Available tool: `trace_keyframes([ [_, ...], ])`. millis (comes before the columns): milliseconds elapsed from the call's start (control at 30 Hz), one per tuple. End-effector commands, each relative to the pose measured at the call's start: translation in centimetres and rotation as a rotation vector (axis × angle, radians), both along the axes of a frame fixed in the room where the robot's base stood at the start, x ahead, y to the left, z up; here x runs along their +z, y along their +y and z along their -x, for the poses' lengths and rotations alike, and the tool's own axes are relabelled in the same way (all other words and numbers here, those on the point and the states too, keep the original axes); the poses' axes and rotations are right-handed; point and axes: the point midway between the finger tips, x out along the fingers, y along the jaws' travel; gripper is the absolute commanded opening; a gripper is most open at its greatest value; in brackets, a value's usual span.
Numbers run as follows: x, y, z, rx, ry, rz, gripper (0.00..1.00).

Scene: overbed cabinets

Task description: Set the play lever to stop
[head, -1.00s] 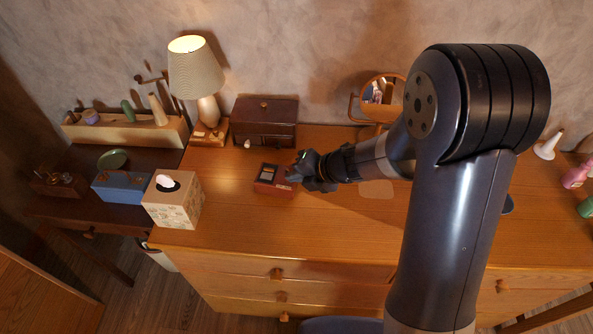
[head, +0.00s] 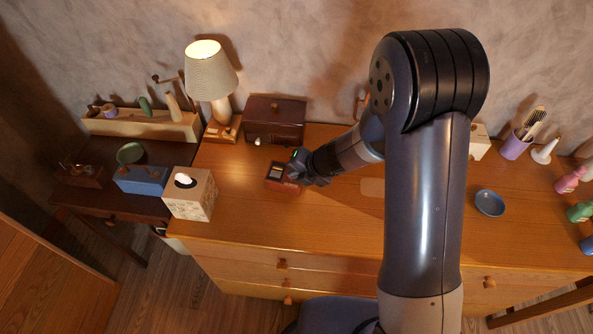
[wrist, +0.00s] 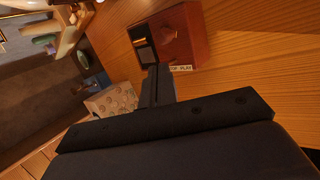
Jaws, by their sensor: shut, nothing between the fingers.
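A small red-brown box (head: 280,178) with a dark window lies on the wooden dresser top. In the wrist view the box (wrist: 188,45) shows a dark panel, a round reddish part (wrist: 169,33) and a pale label (wrist: 181,68) at its near edge. The label's right end reads "PLAY"; its left end is partly covered by my fingers. I cannot make out the lever; it may be hidden by the fingers. My gripper (head: 297,164) is at the right end of the box. Its fingers (wrist: 157,80) are shut and empty, at the label edge; contact is unclear.
A tissue box (head: 190,194) stands left of the red-brown box. A lamp (head: 212,90) and dark wooden chest (head: 274,120) stand behind. A blue dish (head: 489,203) and purple cup (head: 515,145) are at the right. The dresser front area is clear.

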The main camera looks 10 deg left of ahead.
Motion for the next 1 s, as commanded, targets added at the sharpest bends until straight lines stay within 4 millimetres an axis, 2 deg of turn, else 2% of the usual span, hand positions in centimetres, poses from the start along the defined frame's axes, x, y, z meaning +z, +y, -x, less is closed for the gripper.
trace_keyframes([
  [433, 1.7, 0.0, 0.0, -0.001, 0.0, -0.001, 0.0],
  [833, 1.8, -0.1, 0.0, -0.001, 0.0, -0.001, 0.0],
  [1000, 3.0, -0.9, 0.0, -0.001, 0.0, -0.001, 0.0],
])
